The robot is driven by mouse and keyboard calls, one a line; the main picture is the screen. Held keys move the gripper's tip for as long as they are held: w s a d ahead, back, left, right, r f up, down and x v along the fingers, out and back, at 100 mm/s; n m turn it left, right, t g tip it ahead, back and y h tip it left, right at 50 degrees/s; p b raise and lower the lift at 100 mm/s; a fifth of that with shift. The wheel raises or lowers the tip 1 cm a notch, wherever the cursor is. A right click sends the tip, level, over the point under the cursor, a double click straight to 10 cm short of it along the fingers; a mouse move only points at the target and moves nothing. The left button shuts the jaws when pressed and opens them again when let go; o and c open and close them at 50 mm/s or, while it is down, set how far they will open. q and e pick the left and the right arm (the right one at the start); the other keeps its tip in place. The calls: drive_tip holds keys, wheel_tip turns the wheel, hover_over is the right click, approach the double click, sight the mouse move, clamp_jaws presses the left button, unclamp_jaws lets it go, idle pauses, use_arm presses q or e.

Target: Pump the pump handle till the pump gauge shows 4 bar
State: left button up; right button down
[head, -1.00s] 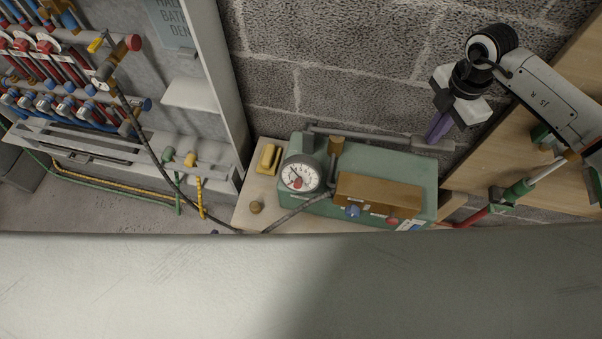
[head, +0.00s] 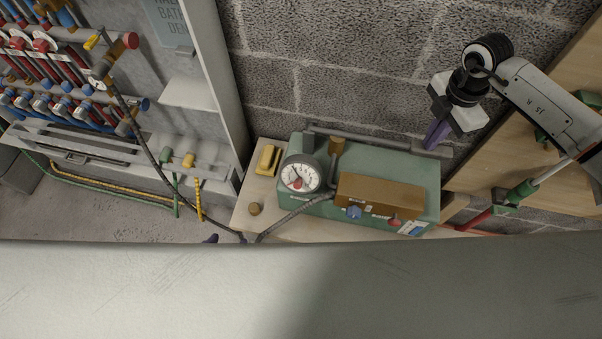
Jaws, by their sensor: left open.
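The green pump (head: 392,166) sits on a wooden bench by the block wall. Its round white pump gauge (head: 299,175) faces me at the left end; the dial is too small to read surely. The grey pump handle (head: 375,139) runs along the pump's back edge. My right gripper (head: 433,142) points down at the handle's right end with its purple fingers at the bar; whether they are closed around it is unclear. Only a purple tip of my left gripper (head: 211,239) shows, at the pale foreground edge; the rest of it is hidden.
A dark hose (head: 147,155) runs from the pipe manifold (head: 60,75) at left to the pump. A yellow block (head: 267,159) and a brass knob (head: 255,208) are on the bench left of the gauge. A pale surface (head: 200,290) fills the foreground.

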drive_tip(key=shift+s+a+f, duration=0.1)
drive_tip(key=shift+a+f, duration=0.15)
drive_tip(key=shift+f, duration=0.25)
drive_tip(key=shift+r+p, duration=0.85)
drive_tip(key=shift+r, duration=0.3)
wheel_tip(320, 180, up, 2)
drive_tip(key=shift+d+r+p, duration=0.1)
drive_tip(key=shift+p, duration=0.85)
wheel_tip(320, 180, up, 6)
drive_tip(key=p, duration=0.3)
drive_tip(key=shift+d, duration=0.15)
drive_tip(key=shift+r, duration=0.1)
